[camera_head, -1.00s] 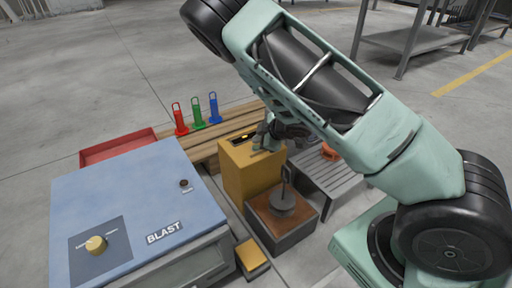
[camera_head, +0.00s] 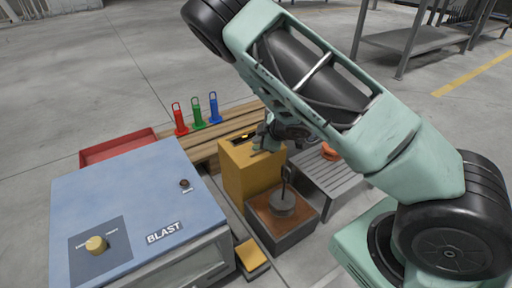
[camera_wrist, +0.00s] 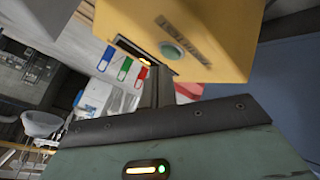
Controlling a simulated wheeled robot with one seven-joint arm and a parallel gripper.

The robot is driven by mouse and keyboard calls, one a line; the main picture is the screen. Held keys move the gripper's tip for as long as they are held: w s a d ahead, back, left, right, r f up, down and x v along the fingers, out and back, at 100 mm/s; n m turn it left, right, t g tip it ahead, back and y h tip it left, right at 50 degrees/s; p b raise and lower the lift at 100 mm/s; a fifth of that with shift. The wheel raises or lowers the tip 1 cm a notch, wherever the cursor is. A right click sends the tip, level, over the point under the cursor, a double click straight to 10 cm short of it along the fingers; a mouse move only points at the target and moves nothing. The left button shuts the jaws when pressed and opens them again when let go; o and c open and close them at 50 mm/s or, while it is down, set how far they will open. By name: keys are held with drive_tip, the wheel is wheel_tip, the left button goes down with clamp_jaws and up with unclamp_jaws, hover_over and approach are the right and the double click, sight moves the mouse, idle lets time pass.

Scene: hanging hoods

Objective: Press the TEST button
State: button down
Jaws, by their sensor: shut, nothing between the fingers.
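A yellow box (camera_head: 248,175) stands right of the blue cabinet in the head view, with a dark slot and a small amber light on top. In the wrist view the yellow box (camera_wrist: 215,40) fills the upper middle. A round greenish button (camera_wrist: 172,50) sits on its face beside a blurred label that I cannot read for certain. My gripper (camera_head: 263,140) is at the top of the box in the head view. In the wrist view its shut, empty fingers (camera_wrist: 157,85) point toward the box just below the button. I cannot tell whether they touch it.
The blue BLAST cabinet (camera_head: 130,205) with a yellow knob stands left. Red, green and blue tags (camera_head: 197,112) stand behind on a wooden pallet. A red tray (camera_head: 117,147) lies behind the cabinet.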

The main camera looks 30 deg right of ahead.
drive_tip(key=shift+f, duration=0.35)
drive_tip(key=shift+f, duration=0.4)
idle(0.5)
drive_tip(key=shift+r, duration=0.1)
drive_tip(key=shift+r+p, duration=0.75)
drive_tip(key=shift+p, duration=0.05)
drive_tip(key=shift+r, duration=0.1)
wheel_tip(320, 180, up, 5)
drive_tip(key=p, duration=0.5)
idle(0.8)
